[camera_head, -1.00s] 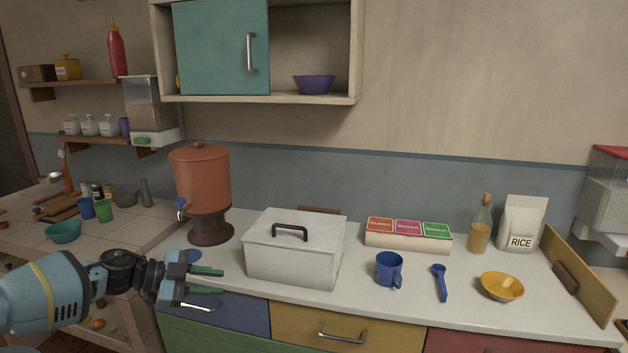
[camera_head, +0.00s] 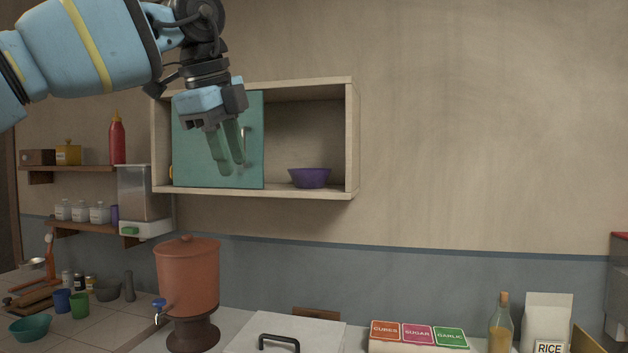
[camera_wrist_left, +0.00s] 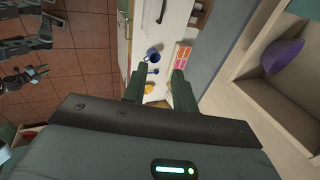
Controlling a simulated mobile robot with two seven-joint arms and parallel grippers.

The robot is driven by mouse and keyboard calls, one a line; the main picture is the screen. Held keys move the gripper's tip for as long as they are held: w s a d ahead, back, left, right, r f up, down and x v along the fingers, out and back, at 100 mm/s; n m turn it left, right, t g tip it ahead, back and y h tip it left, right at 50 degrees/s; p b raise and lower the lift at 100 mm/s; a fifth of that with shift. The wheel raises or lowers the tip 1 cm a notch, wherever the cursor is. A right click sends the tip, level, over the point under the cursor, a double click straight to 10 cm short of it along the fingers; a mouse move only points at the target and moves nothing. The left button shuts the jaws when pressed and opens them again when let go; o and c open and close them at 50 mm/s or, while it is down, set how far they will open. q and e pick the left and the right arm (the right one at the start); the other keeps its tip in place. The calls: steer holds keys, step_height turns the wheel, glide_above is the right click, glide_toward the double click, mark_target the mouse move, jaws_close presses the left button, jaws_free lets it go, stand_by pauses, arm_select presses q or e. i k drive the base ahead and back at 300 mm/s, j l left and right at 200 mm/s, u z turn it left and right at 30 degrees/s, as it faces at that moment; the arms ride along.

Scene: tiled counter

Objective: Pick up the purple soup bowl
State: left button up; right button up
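The purple soup bowl (camera_head: 310,177) stands upright on the floor of the open right half of the wall cabinet (camera_head: 258,192). It also shows at the right of the left wrist view (camera_wrist_left: 284,57). My left gripper (camera_head: 230,167) hangs in front of the cabinet's teal door (camera_head: 195,158), to the left of the bowl and apart from it. Its two green fingers are spread and hold nothing. My right gripper (camera_wrist_left: 24,77) seems to show small at the left edge of the left wrist view, too small to tell its state.
The cabinet's right side wall (camera_head: 352,140) stands close beside the bowl. The teal door covers the left half. Below are an orange dispenser (camera_head: 188,275), a lidded white box (camera_head: 290,328), a bottle (camera_head: 501,325) and a rice bag (camera_head: 547,318). The wall right of the cabinet is clear.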

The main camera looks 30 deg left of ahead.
mark_target(301, 178)
steer(key=i+j, duration=0.2)
steer(key=i, duration=0.2)
steer(key=i+j, duration=0.2)
steer(key=i, duration=0.2)
steer(key=i+j, duration=0.2)
steer(key=i, duration=0.2)
